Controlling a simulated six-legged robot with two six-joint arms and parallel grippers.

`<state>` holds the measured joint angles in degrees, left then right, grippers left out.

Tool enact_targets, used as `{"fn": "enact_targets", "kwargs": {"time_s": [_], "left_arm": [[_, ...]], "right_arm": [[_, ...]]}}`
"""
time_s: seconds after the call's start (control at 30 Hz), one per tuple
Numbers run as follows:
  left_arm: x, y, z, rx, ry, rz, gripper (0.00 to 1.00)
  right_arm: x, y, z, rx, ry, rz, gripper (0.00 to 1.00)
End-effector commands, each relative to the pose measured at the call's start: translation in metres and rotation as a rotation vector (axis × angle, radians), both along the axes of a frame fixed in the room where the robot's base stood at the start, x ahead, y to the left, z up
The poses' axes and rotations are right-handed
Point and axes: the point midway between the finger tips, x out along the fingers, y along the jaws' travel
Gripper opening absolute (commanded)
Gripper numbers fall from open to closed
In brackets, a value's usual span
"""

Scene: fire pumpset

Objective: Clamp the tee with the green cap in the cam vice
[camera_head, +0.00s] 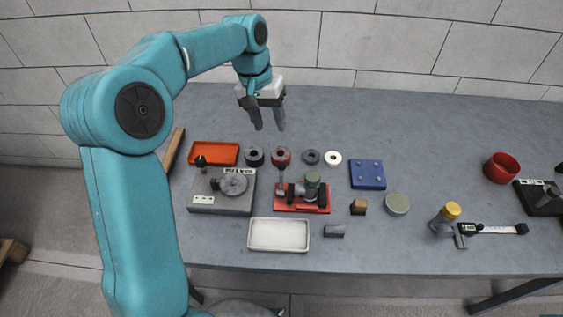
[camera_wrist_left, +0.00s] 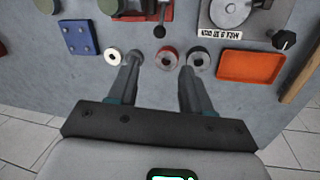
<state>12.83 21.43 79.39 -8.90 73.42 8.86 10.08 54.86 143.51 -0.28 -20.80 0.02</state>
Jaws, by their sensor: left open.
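The tee with the green cap (camera_head: 312,180) stands upright at the red-based cam vice (camera_head: 292,207), between its dark jaw parts. I cannot tell whether the jaws press on it. The vice's lever with a dark knob (camera_head: 281,170) points up beside the tee on its left. In the left wrist view, part of the vice (camera_wrist_left: 166,12) and the green cap (camera_wrist_left: 110,6) show at the top edge, cut off. My left gripper (camera_head: 268,127) is open and empty above the back of the table, behind the vice and pointing down. My right gripper is not in view.
A row of rings, including a red one (camera_wrist_left: 166,58) and a white one (camera_wrist_left: 114,56), lies between gripper and vice. An orange tray (camera_head: 213,153), grey fixture (camera_head: 222,203), white tray (camera_head: 279,248) and blue plate (camera_head: 367,174) surround it. A yellow-capped fitting (camera_head: 446,218) stands right.

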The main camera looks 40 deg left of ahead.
Motion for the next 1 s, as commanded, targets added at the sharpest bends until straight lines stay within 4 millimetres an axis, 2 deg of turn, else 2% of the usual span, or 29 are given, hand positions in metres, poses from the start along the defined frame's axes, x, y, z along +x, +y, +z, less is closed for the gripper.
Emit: {"fn": "enact_targets", "kwargs": {"time_s": [0.17,0.7,0.83,1.0], "left_arm": [[-0.004,-0.004,-0.013,0.0,0.004,0.0,0.49],[0.002,-0.027,-0.131,-0.001,0.005,-0.001,0.49],[0.005,-0.03,-0.148,-0.001,0.003,0.0,0.49],[0.006,-0.031,-0.158,0.0,0.001,0.001,0.49]], "right_arm": [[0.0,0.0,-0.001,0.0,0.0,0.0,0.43],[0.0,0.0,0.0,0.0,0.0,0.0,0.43],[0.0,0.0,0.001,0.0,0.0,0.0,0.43],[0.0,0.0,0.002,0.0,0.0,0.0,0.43]]}}
